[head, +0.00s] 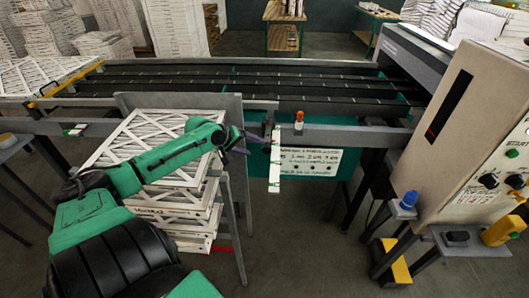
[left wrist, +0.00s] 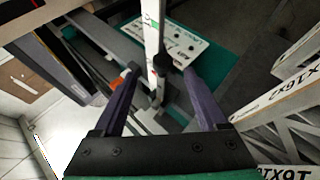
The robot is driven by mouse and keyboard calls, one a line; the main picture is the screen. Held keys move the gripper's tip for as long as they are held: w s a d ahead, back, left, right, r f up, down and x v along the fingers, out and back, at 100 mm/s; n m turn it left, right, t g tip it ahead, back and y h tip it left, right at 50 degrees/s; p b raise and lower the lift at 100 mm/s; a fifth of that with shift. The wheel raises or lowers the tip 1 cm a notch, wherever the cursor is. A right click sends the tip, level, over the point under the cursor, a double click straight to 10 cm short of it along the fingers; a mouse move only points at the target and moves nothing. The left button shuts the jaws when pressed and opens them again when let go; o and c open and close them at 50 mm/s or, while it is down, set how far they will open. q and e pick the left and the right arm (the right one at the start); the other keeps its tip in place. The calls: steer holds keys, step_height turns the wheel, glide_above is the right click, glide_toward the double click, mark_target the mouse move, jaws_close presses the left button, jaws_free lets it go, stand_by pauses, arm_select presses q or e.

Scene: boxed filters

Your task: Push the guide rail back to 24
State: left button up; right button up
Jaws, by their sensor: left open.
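A white scale strip (head: 274,170) with small dark and green marks hangs down at the front of the conveyor table; its numbers are too small to read. A grey rail (head: 350,133) runs along the table's front edge beside it. My left gripper (head: 256,139) is at the upper part of the strip. In the left wrist view, its open purple fingers (left wrist: 157,78) stand to either side of the white strip (left wrist: 152,38) and a black knob (left wrist: 163,62). Finger contact with either cannot be told. My right gripper is not in view.
A stack of boxed filters (head: 165,207) stands left of the strip, beside a grey panel (head: 222,108). A lettered white sign (head: 307,161) is behind the strip. A control cabinet (head: 445,130) stands at the right.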

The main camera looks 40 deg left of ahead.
mark_target(266, 150)
arm_select(q)
steer(key=x, duration=0.6)
steer(key=shift+w+a+f+b, duration=0.25)
steer(key=shift+w+f+b, duration=0.05)
steer(key=shift+f+b, duration=0.1)
steer(key=shift+w+d+f, duration=0.15)
steer(key=shift+w+f, duration=0.25)
steer(key=shift+w, duration=0.15)
steer(key=shift+s, duration=0.1)
jaws_close()
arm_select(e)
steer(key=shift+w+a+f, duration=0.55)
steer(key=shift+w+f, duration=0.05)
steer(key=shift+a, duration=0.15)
